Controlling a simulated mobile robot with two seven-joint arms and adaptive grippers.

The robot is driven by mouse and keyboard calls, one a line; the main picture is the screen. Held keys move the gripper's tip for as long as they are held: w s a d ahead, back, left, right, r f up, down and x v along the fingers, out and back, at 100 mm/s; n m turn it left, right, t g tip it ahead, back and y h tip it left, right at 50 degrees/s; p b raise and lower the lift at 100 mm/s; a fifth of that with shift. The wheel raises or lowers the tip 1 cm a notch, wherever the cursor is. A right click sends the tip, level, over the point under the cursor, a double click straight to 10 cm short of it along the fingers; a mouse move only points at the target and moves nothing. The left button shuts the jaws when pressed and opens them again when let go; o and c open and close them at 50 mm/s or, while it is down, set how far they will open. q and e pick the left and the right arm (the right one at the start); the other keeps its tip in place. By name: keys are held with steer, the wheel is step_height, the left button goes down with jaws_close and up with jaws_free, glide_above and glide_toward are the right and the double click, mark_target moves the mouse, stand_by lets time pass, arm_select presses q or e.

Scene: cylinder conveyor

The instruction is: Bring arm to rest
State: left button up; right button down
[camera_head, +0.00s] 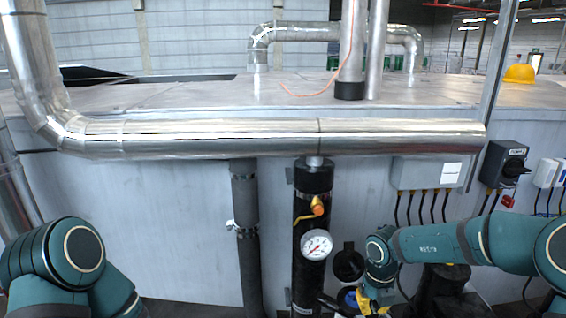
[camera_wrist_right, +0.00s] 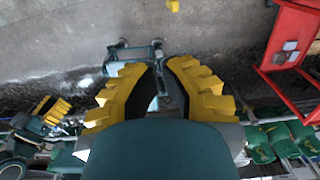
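My right arm (camera_head: 440,246) comes in from the right in the head view and reaches toward the middle. My right gripper (camera_head: 368,301) is low in that view, partly cut off by the bottom edge. In the right wrist view its two yellow-and-black fingers (camera_wrist_right: 158,76) stand apart with a narrow gap, and I see nothing held between them. My left arm (camera_head: 65,262) is folded at the lower left of the head view, with its gripper out of frame. A yellow-and-black part at the left of the wrist view (camera_wrist_right: 50,110) looks like my left gripper; its opening is unclear.
A shiny horizontal pipe (camera_head: 270,137) crosses ahead. Below it are a dark vertical pipe with a gauge (camera_head: 316,244) and yellow valve (camera_head: 318,207), close left of my right gripper. A grey cable box (camera_head: 430,172) is above my right arm. A red frame (camera_wrist_right: 288,50) shows in the wrist view.

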step_height(320, 180, down, 19)
steer(key=s+a+n+t+h+b, duration=0.25)
steer(key=n+t+b, duration=0.35)
steer(key=n, duration=1.2)
arm_select(q)
step_height(320, 180, down, 12)
steer(key=b, duration=0.5)
steer(key=shift+s+d+f, duration=0.2)
steer(key=shift+s+d, duration=0.05)
steer(key=shift+s, duration=0.15)
arm_select(e)
steer(key=s+a+f+n+g+y, duration=0.2)
steer(key=s+a+f+n+y, duration=0.1)
steer(key=s+n, duration=0.4)
steer(key=s+a+f+n+g+y, duration=0.2)
steer(key=s+a+f+n+y, duration=0.1)
steer(key=s+a+f+n, duration=0.3)
steer(key=s+n, duration=0.2)
steer(key=s, duration=0.1)
steer(key=shift+s+a+f, duration=0.15)
steer(key=shift+s+f, duration=0.05)
steer(key=shift+f, duration=0.1)
